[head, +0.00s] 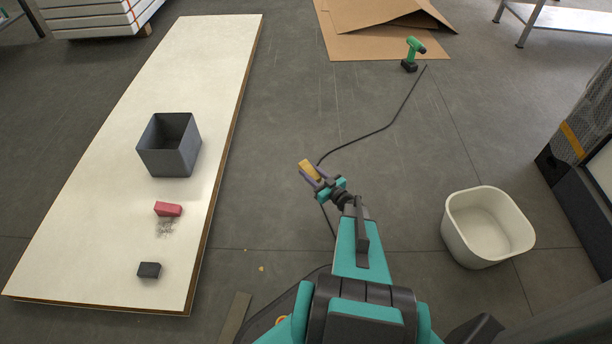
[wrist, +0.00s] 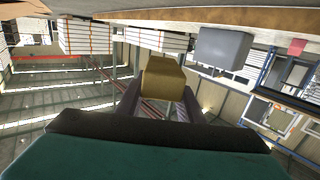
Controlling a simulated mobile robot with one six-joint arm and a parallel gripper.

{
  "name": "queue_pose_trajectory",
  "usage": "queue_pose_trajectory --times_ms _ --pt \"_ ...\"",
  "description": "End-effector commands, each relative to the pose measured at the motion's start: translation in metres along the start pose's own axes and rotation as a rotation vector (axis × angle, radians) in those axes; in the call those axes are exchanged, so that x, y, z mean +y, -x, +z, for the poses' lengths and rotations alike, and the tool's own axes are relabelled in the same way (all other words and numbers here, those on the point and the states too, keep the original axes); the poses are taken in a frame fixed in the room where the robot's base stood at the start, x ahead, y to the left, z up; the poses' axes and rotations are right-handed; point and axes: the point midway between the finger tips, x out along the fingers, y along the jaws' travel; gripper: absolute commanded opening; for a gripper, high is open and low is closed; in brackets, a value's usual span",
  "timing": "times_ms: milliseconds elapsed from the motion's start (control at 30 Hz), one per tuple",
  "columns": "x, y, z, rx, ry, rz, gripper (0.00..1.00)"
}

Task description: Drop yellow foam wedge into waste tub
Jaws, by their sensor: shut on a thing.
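My gripper (head: 318,179) is shut on the yellow foam wedge (head: 309,169) and holds it in the air over the floor, right of the white panel. In the wrist view the wedge (wrist: 161,84) sits between the two fingers. The waste tub is most likely the white rounded tub (head: 488,228), which stands on the floor to the right of my arm. Its inside looks empty. The gripper and wedge are well apart from it.
The white panel (head: 110,110) at left carries a grey open bin (head: 168,160), a red block (head: 168,209) and a dark block (head: 149,270). A green drill (head: 413,50) and a black cable (head: 388,122) lie on the floor beyond. Floor between arm and tub is clear.

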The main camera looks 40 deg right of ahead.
Motion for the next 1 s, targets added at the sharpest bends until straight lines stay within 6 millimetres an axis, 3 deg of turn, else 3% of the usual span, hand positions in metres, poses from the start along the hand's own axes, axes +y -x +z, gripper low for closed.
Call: queue_pose_trajectory --times_ms 100,500,1000 --pt "-0.016 -0.017 -0.039 0.003 0.007 -0.060 0.13" --pt "-0.081 -0.062 -0.151 0.003 0.018 -0.268 0.13" --pt "-0.190 -0.087 -0.284 0.003 0.031 -0.539 0.13"
